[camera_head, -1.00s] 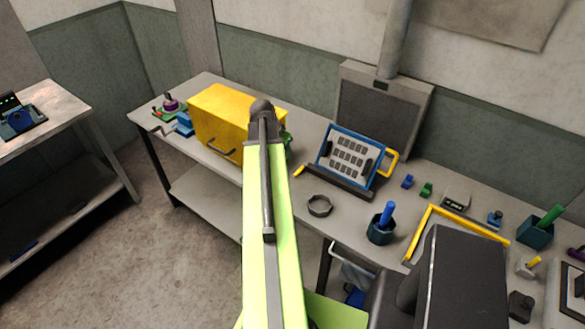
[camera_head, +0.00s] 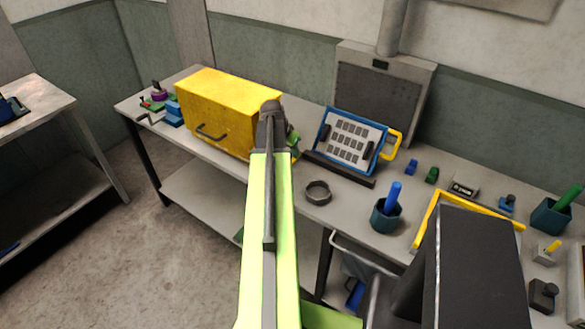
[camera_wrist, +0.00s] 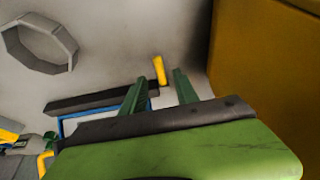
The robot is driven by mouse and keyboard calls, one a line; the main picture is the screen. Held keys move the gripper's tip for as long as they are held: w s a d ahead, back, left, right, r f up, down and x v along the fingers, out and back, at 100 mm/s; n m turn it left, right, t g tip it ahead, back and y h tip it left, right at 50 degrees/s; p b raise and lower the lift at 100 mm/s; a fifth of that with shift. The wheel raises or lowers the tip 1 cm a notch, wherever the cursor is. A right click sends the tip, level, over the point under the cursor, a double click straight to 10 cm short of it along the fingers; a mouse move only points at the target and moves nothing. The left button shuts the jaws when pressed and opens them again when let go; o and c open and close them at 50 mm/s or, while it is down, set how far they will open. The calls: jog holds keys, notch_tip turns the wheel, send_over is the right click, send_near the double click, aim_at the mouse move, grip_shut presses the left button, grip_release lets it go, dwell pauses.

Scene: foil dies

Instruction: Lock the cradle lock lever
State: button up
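The cradle (camera_head: 338,169) is a dark bar on the bench with a blue-framed panel (camera_head: 350,139) leaning in it. In the wrist view the cradle bar (camera_wrist: 95,100) runs left of my gripper (camera_wrist: 160,84). A short yellow lever (camera_wrist: 159,70) stands at the bar's end, in line with the gap between my green fingertips. The fingers are apart with nothing held. I cannot tell how far the lever is from them. In the head view my arm hides most of the gripper; only a green part (camera_head: 293,141) shows, left of the cradle.
A yellow box (camera_head: 225,112) stands close to the left of my gripper; its wall (camera_wrist: 268,70) fills the wrist view's right side. A dark ring (camera_head: 318,192) lies in front of the cradle. A teal cup (camera_head: 386,217) with a blue stick stands to the right.

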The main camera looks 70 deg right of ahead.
aim_at(293, 159)
jog(key=b+x, duration=0.2)
jog(key=x, duration=0.2)
jog(key=shift+d+f+b, duration=0.1)
jog(key=shift+f+b, duration=0.2)
jog(key=shift+b, duration=0.05)
jog(key=shift+r, duration=0.1)
grip_shut()
dwell(0.8)
